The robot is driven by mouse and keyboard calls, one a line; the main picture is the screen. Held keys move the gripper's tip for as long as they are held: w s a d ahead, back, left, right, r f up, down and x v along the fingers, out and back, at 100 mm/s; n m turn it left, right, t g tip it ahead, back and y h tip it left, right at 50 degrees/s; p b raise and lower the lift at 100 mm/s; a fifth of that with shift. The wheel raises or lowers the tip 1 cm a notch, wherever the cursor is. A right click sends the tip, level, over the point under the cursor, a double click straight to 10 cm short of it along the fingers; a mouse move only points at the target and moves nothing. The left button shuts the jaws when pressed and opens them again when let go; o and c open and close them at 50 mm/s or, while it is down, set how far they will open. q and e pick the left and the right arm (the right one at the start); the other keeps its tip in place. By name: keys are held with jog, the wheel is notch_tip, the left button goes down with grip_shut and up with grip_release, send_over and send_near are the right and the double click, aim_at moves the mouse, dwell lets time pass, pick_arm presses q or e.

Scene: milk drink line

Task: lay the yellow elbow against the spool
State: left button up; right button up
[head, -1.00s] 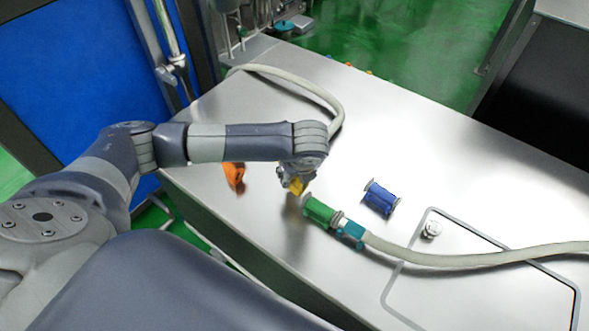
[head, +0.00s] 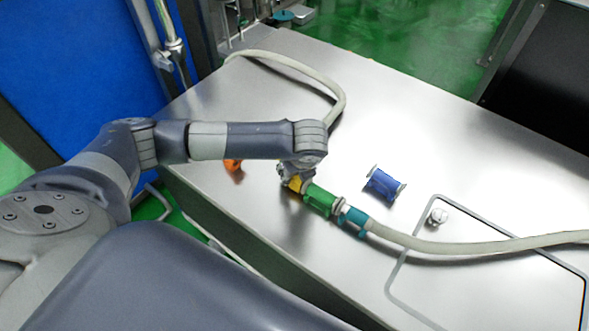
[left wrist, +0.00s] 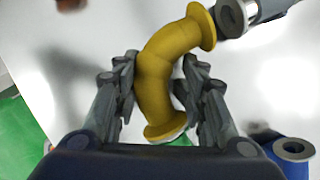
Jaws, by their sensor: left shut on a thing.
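The yellow elbow (head: 295,184) is in my left gripper (head: 291,177), just at the near end of the green spool (head: 319,200). In the left wrist view the elbow (left wrist: 158,75) shows as a curved pipe with a flange at each end, between the fingers of my left gripper (left wrist: 160,80). Its lower flange points towards my palm; the green spool is mostly hidden there. In the head view elbow and spool look end to end, but I cannot tell whether they touch. My right gripper is not in view.
A hose with a teal end (head: 353,221) joins the spool's far end. A grey fitting (left wrist: 237,15) lies close to the elbow's upper flange.

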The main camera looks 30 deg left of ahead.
pick_arm(q)
jog(key=shift+f+b, duration=0.35)
jog(key=shift+b, duration=0.05)
jog(key=o, duration=1.5)
jog(key=v, duration=1.2)
jog(key=shift+f, duration=0.1)
